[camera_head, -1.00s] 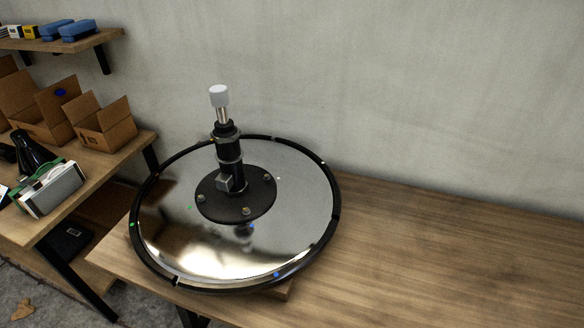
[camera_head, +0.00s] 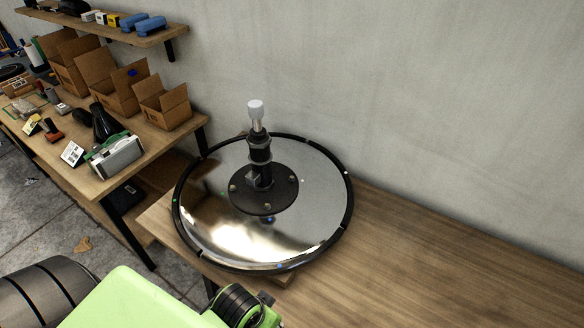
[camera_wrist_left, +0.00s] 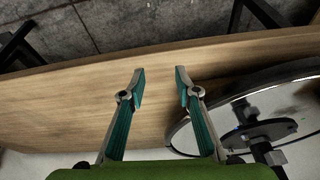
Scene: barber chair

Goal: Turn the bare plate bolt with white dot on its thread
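A round chair base (camera_head: 205,235) with a mirror-like top and black rim lies on a wooden table. A black flange (camera_head: 250,200) with a column is at its middle. Bolts sit on the flange: a left bolt (camera_head: 233,188), a front bolt (camera_head: 267,207) and a right bolt (camera_head: 292,180). A small white dot (camera_head: 302,181) shows on the plate beside the right bolt; whether any thread carries a dot is too small to tell. My left gripper (camera_wrist_left: 160,76) is open and empty in the left wrist view, over the table, with the base to its right. My right gripper is not in view.
The column (camera_head: 260,150) with a white cap stands up from the flange. A side table (camera_head: 60,150) with boxes and tools stands at the left, under a wall shelf (camera_head: 100,30). The wooden table (camera_head: 440,270) is clear to the right of the base.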

